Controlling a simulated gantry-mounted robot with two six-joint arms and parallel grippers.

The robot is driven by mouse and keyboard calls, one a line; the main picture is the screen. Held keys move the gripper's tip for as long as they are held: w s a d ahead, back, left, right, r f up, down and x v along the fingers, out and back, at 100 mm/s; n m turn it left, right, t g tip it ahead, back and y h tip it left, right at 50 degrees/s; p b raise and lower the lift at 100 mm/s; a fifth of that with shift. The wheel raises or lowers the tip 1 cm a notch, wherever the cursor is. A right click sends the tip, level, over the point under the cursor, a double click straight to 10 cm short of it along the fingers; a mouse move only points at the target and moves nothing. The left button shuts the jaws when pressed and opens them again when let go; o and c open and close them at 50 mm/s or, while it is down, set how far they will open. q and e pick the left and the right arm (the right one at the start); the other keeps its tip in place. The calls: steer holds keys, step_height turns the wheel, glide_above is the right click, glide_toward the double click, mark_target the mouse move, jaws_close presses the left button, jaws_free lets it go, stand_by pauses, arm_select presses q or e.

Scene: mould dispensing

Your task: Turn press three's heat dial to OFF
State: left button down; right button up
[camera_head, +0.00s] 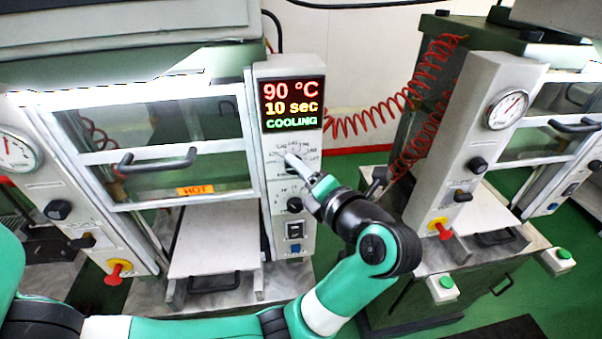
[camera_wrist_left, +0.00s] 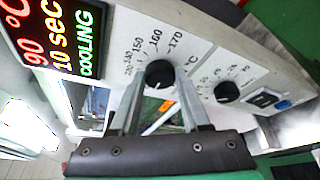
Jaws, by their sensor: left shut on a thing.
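The heat dial (camera_wrist_left: 158,74) is a round black knob with a scale marked 150, 160, 170 and °C around it. It sits on the white control column (camera_head: 262,160) of the press in the middle of the head view. My left gripper (camera_wrist_left: 160,88) is shut on the dial, with one finger on each side of it. In the head view the left gripper (camera_head: 300,166) reaches the column below the display and mostly hides the dial. The display (camera_head: 292,104) reads 90 °C, 10 sec, COOLING. The dial's exact setting is hard to read. My right gripper is not in view.
A second black knob (camera_wrist_left: 227,92) with its own scale sits below the dial, above a switch (camera_head: 294,230). Another press column (camera_head: 470,140) with a gauge and red coiled hoses (camera_head: 375,112) stand to the right.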

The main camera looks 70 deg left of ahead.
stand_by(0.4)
arm_select(q)
steer(key=shift+c, duration=1.8)
jaws_free()
steer(key=shift+d, duration=0.1)
steer(key=w+d+r+b, duration=0.1)
steer(key=d+r, duration=0.1)
steer(key=d, duration=0.9)
steer(key=shift+r, duration=0.2)
